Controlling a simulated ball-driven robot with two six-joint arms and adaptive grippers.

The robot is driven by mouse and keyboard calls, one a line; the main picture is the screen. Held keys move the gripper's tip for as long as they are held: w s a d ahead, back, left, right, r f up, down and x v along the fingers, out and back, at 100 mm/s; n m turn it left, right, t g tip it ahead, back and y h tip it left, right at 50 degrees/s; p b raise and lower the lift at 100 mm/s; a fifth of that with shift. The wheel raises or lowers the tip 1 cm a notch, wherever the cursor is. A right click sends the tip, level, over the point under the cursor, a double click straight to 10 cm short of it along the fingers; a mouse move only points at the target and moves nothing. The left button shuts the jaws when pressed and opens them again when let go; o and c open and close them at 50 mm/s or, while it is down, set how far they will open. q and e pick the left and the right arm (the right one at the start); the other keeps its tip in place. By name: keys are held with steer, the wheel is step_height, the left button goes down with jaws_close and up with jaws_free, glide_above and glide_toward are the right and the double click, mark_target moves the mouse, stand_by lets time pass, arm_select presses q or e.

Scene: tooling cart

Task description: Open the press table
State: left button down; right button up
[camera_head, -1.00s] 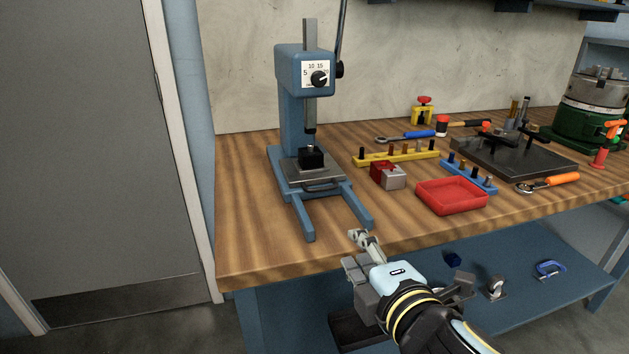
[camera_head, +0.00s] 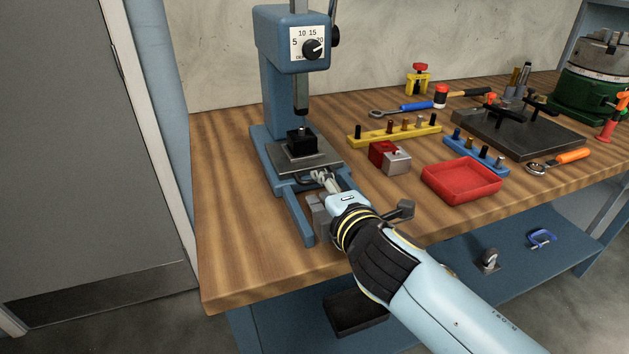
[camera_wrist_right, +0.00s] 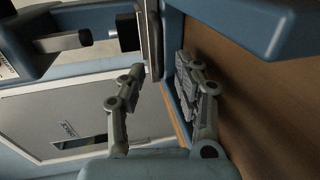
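The blue press (camera_head: 275,95) stands at the left of the wooden bench. Its grey press table (camera_head: 322,159) lies low over the base, with a black block (camera_head: 301,141) on it under the ram. A dark handle at the table's front edge is mostly hidden by my right gripper (camera_head: 324,177). That gripper is at the front edge, between the press's two forward legs. In the right wrist view my right gripper (camera_wrist_right: 160,72) has its fingers apart, with the table's edge (camera_wrist_right: 152,35) just ahead. I cannot tell if it touches the handle. My left gripper is out of view.
A red and grey block (camera_head: 390,157), a red tray (camera_head: 462,180) and a yellow rack (camera_head: 395,133) stand right of the press. A blue rack (camera_head: 475,152) lies behind the tray. The bench's front left is clear.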

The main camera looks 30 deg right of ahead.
mark_target(314, 182)
steer(key=shift+x, duration=1.2)
steer(key=shift+w+d+f, duration=0.1)
steer(key=shift+w, duration=0.25)
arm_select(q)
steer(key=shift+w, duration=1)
arm_select(e)
steer(key=shift+c, duration=0.4)
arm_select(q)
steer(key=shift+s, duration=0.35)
arm_select(e)
jaws_close()
